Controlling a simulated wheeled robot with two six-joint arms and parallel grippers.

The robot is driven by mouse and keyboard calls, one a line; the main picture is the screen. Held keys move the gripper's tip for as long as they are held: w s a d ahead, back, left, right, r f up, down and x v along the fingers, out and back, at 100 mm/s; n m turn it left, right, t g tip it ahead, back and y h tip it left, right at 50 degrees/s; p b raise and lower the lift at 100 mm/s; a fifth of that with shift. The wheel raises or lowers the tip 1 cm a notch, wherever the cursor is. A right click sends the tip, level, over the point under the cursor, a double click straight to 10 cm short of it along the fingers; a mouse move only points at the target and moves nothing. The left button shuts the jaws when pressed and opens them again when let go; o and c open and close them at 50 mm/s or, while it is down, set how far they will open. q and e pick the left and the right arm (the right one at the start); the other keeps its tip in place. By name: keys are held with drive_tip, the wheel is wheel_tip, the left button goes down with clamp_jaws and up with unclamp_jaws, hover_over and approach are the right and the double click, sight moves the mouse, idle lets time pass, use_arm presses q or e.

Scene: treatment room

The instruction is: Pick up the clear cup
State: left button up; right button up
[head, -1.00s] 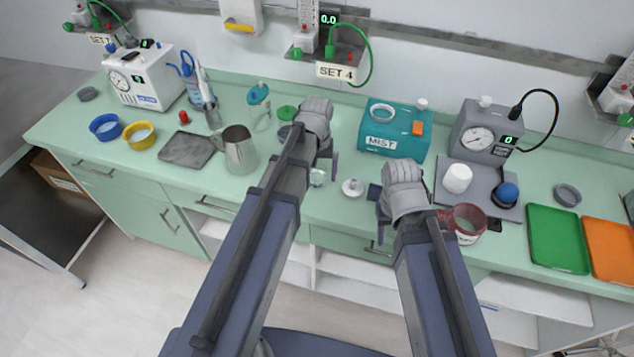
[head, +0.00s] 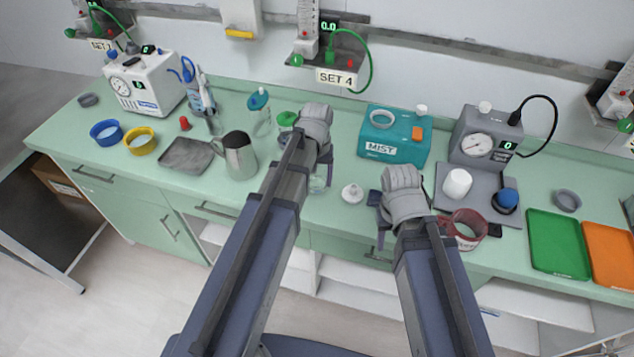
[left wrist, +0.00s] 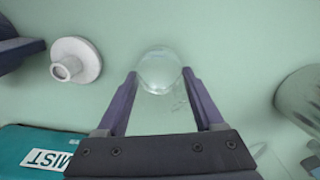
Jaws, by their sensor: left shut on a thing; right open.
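The clear cup (head: 317,184) is at the front middle of the green counter, partly hidden by my left gripper. In the left wrist view the cup (left wrist: 160,72) lies between the two purple fingertips, which touch it on both sides. My left gripper (head: 325,174) is shut on the cup; it also shows in the left wrist view (left wrist: 160,82). I cannot tell whether the cup is clear of the counter. My right gripper (head: 379,220) is open and empty above the counter's front edge, to the right of the cup.
A white knobbed disc (head: 352,193) stands just right of the cup. The teal MIST box (head: 394,150) is behind it. A metal jug (head: 240,158) and a bottle (head: 260,118) stand to the left. A red-rimmed container (head: 468,222) is beside my right arm.

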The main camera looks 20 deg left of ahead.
use_arm(q)
drive_tip(key=shift+r+p, duration=0.3)
use_arm(e)
drive_tip(key=shift+r, duration=0.25)
use_arm(q)
wheel_tip(320, 180, up, 9)
drive_tip(key=p, duration=0.9)
drive_tip(key=shift+r, duration=0.2)
use_arm(e)
wheel_tip(320, 180, up, 10)
drive_tip(key=shift+f, duration=0.25)
